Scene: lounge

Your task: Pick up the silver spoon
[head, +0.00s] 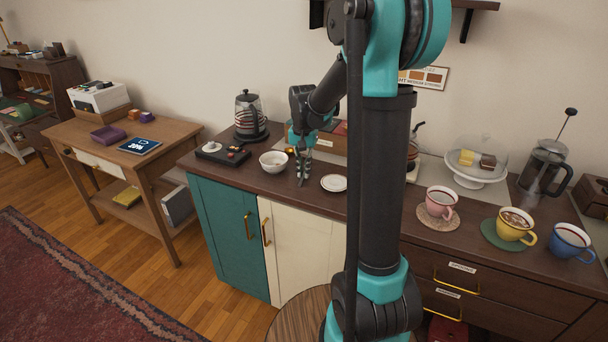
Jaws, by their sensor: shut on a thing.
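My gripper (301,176) points down over the dark wooden counter, between a white bowl and a small white saucer. Its fingers are shut on the silver spoon, low over the counter top. The spoon is too small and too much covered by the fingers to make out its shape. I cannot tell whether it touches the counter.
The white bowl (273,161) is close left of my gripper and the saucer (334,183) close right. A kettle (250,115) and a dark control box (223,152) stand further left. Pink (441,201), yellow (514,227) and blue (571,242) cups stand right.

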